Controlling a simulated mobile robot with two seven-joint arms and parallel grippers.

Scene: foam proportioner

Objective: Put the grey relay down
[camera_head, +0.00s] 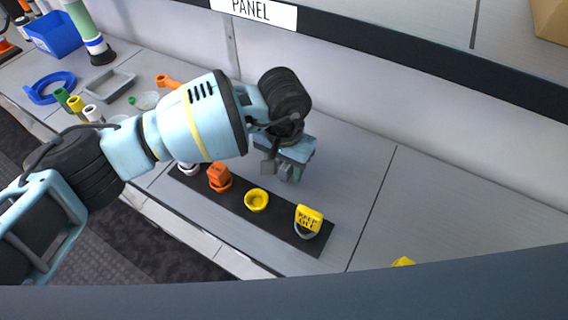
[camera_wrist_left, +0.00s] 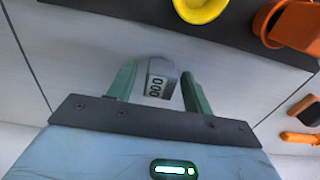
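The grey relay (camera_wrist_left: 160,80), a small block with a white label reading "000", stands between the two green fingers of my left gripper (camera_wrist_left: 158,84) in the left wrist view. A gap shows between it and the left finger, and a narrower one at the right finger. The fingers look apart and not closed on it. In the head view my left gripper (camera_head: 279,172) points down at the grey bench just behind the black strip; the relay is mostly hidden there. I cannot tell exactly whether the relay touches the bench. My right gripper is out of view.
The black strip (camera_head: 237,205) holds a white ring, an orange block (camera_head: 219,177), a yellow ring (camera_head: 256,200) and a yellow "KEEP OFF" piece (camera_head: 309,218). A grey tray (camera_head: 109,83) and blue bin (camera_head: 53,34) stand far left. The bench right of the gripper is clear.

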